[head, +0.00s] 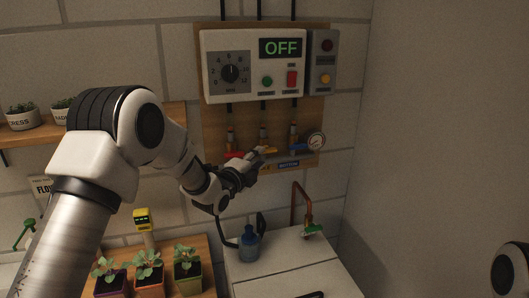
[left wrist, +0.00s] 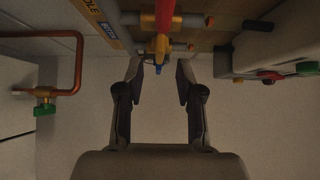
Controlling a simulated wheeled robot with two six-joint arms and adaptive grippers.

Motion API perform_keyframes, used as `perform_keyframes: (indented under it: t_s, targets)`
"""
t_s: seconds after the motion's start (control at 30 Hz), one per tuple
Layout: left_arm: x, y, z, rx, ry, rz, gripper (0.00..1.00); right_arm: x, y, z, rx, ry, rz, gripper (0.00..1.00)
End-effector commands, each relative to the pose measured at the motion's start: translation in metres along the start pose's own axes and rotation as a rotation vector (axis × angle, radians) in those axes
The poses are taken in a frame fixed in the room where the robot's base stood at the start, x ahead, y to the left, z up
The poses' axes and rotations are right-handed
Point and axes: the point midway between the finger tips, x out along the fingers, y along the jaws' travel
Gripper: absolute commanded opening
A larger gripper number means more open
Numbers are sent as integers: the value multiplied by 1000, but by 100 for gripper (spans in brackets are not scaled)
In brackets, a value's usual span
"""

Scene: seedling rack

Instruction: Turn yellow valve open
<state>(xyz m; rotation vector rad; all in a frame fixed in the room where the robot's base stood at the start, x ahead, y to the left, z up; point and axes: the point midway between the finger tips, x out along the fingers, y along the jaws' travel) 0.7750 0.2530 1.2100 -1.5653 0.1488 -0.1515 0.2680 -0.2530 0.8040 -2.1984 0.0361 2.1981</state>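The yellow valve handle (head: 268,150) is on the wooden wall panel, between a red handle (head: 234,154) and a blue handle on its right. In the head view it appears to lie roughly level, across its upright pipe, partly covered by my gripper. My left gripper (head: 252,166) is just in front of and below it. In the left wrist view, my left gripper (left wrist: 157,72) is open, with a yellow handle (left wrist: 162,46) just beyond and between its fingertips. I cannot tell whether they touch. My right gripper is out of view.
Above the valves is a control box (head: 213,82) reading OFF. Below are a blue bottle (head: 250,242), a copper pipe with a green tap (head: 311,230), and several potted seedlings (head: 149,268). A shelf (head: 177,119) is at the left.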

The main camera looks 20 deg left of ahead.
Motion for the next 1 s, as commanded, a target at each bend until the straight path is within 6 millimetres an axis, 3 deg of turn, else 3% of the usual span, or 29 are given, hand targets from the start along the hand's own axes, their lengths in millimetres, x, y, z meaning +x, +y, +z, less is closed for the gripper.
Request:
perform_keyframes:
  t_s: [0.03, 0.23, 0.53, 0.63, 1.0]
  targets:
    - [11, -5, 0, 3, 1, 0, 36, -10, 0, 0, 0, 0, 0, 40]
    - [42, -3, 0, 1, 0, 0, 36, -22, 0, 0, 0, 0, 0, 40]
    - [47, 0, 0, -1, 0, 1, 36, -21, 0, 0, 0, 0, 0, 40]
    - [47, 0, 0, -1, 0, 1, 1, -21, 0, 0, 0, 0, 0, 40]
    - [47, 2, 0, -8, 0, -6, 0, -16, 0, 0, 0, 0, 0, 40]
